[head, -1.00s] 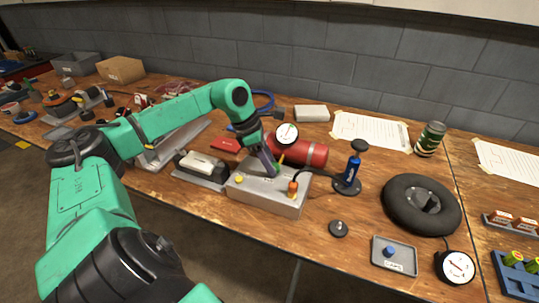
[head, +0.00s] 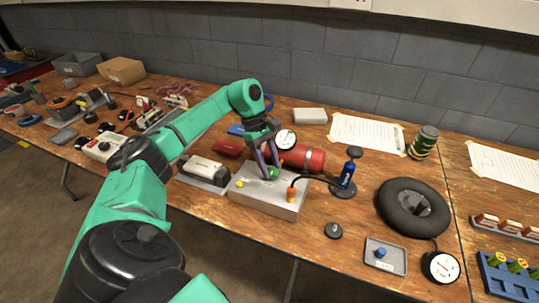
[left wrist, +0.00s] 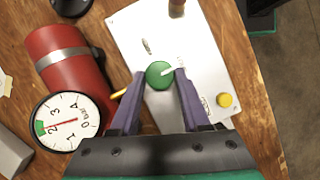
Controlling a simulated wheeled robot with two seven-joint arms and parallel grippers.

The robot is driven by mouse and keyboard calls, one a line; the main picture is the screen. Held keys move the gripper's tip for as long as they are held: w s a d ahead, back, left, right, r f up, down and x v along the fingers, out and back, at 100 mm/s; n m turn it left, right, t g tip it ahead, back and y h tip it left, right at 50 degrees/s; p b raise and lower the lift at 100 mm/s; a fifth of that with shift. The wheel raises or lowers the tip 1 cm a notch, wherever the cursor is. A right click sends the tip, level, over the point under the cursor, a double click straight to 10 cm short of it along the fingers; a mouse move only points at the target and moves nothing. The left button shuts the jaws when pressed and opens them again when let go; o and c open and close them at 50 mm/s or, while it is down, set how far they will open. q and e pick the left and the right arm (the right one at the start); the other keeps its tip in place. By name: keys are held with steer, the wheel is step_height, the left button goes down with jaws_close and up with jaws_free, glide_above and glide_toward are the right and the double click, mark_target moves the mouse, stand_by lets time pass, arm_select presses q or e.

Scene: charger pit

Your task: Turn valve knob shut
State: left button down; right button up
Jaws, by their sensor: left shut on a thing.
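A round green valve knob (left wrist: 160,74) with a white pointer mark sits on top of a light grey box (left wrist: 135,28). In the head view the knob (head: 273,173) shows small between my fingers, on the box (head: 262,199). My left gripper (head: 270,170) reaches down from above. In the left wrist view its two purple fingers (left wrist: 160,80) are closed on either side of the knob. The white mark points right and slightly up toward the right finger. My right gripper is not in view.
A yellow button (left wrist: 225,100) and an orange fitting (head: 291,194) with a black hose are on the box. A blue pump (head: 347,172) and black tyre (head: 413,204) stand right.

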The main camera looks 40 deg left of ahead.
arm_select(q)
steer(key=shift+f, duration=0.15)
stand_by(0.4)
steer(key=shift+c, duration=1.9)
jaws_free()
steer(key=p+v, duration=0.2)
steer(key=v, duration=1.2)
steer(key=shift+w+r+p, duration=0.2)
steer(key=shift+r+p, duration=0.1)
steer(key=shift+r, duration=0.05)
